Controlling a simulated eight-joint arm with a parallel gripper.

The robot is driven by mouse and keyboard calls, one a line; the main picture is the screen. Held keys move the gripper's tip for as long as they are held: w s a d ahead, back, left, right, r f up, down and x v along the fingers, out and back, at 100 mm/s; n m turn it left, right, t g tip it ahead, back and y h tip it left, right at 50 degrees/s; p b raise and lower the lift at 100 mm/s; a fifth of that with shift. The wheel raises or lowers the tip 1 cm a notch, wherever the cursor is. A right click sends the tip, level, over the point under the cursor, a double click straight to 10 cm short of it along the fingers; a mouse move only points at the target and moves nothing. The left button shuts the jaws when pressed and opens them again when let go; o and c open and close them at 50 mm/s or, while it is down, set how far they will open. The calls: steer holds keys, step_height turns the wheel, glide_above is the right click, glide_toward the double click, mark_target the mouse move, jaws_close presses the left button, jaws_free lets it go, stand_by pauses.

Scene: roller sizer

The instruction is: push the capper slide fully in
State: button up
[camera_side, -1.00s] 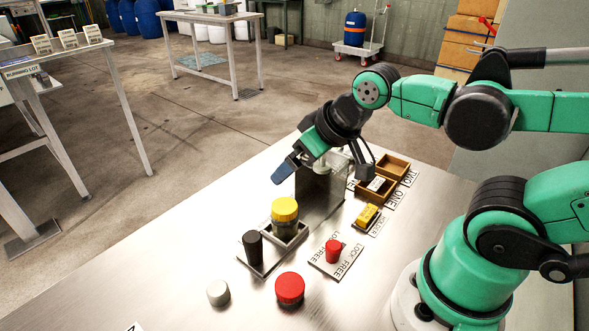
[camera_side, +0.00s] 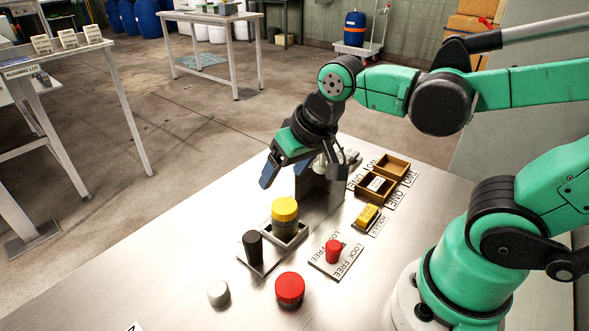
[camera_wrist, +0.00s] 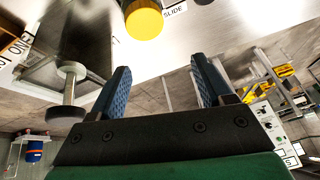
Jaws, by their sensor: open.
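The capper slide is a grey plate with an upright black knob (camera_side: 252,244) at its near-left end. A jar with a yellow lid (camera_side: 285,210) stands in the grey holder at its far end. In the wrist view the yellow lid (camera_wrist: 144,20) is at the top, beside a label reading SLIDE (camera_wrist: 175,12). My gripper (camera_side: 282,172) is open and empty, above and behind the jar and apart from the knob. Its two blue fingers also show spread apart in the wrist view (camera_wrist: 159,66). My gripper and wrist partly hide the metal capper housing (camera_side: 318,190).
A red knob (camera_side: 333,251) stands on the LOCK FREE plate. A red-lidded jar (camera_side: 290,288) and a grey cylinder (camera_side: 218,293) stand nearer. A yellow block (camera_side: 367,215) and two wooden trays (camera_side: 391,167) lie right of the housing. The table's left part is clear.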

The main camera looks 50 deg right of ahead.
mark_target(252, 236)
steer(key=a+f+m+g, duration=0.1)
steer(key=a+m, duration=0.1)
steer(key=a+f+m+g, duration=0.2)
steer(key=w+a+f+m+g, duration=0.1)
steer(key=a+m, duration=0.1)
steer(key=shift+a+f+g, duration=0.35)
steer(key=shift+f+g, duration=0.05)
steer(key=shift+a+f, duration=0.25)
steer(key=shift+f+m, duration=0.3)
steer(key=shift+f, duration=2.55)
jaws_close()
